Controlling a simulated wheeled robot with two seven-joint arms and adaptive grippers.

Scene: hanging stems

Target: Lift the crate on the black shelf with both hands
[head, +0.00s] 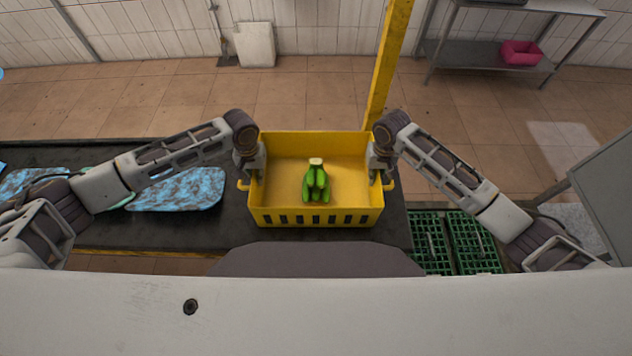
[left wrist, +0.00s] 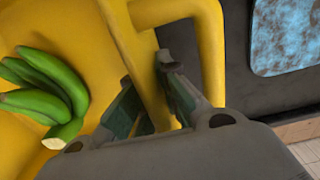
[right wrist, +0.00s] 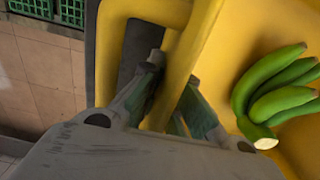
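The yellow crate (head: 315,217) sits on the black shelf (head: 230,233) and holds a bunch of green bananas (head: 316,183). My left gripper (head: 251,172) is at the crate's left side, its fingers closed in on the side rim next to the handle. In the left wrist view the rim (left wrist: 128,50) runs between the fingertips (left wrist: 150,80). My right gripper (head: 380,172) is at the right side in the same way. In the right wrist view its fingertips (right wrist: 172,75) flank the rim (right wrist: 197,45). The inner fingertips are partly hidden by the crate wall.
Blue patterned items (head: 180,190) lie on the shelf to the left. Green crates (head: 455,243) stand on the right. A yellow post (head: 388,65) rises behind the crate. A metal table with a pink bin (head: 521,53) stands far right.

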